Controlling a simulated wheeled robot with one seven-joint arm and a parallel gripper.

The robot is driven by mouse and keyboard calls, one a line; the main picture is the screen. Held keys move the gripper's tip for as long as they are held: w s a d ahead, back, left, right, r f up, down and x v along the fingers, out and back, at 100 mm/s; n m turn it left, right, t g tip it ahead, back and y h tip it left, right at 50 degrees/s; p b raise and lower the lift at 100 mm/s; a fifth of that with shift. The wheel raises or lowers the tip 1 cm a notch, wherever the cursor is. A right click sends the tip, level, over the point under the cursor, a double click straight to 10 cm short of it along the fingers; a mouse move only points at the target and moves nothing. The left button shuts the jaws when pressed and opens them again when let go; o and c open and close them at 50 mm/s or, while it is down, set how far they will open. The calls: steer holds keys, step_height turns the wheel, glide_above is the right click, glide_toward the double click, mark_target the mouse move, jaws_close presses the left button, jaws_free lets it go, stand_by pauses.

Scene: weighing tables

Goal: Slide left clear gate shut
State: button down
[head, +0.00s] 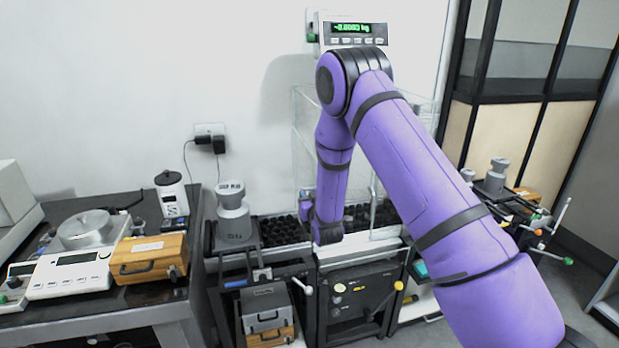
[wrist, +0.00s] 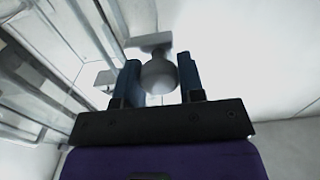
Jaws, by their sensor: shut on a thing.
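In the wrist view my gripper (wrist: 160,72) is shut on a round grey knob (wrist: 159,77), with one dark finger on each side of it. A pale flat piece (wrist: 148,41) lies just beyond the knob; I cannot tell how they join. In the head view the clear case (head: 303,125) stands behind my purple arm, below the green-lit display (head: 352,28). My arm hides much of the case and its gates, and the fingers are not clear there. I cannot tell how far the left gate stands open.
A balance (head: 75,262) and a wooden box (head: 150,258) are on the dark left table. A grey weight (head: 233,212) stands left of the case. Levers with yellow (head: 398,285) and green (head: 568,261) knobs stick out in front. Pale rails (wrist: 60,70) run along the wrist view's left.

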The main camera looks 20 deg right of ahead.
step_height(320, 180, down, 14)
steer(key=shift+s, duration=0.15)
stand_by(0.3)
steer(key=c, duration=1.1)
jaws_free()
steer(key=shift+o, duration=0.3)
steer(key=shift+f, duration=0.1)
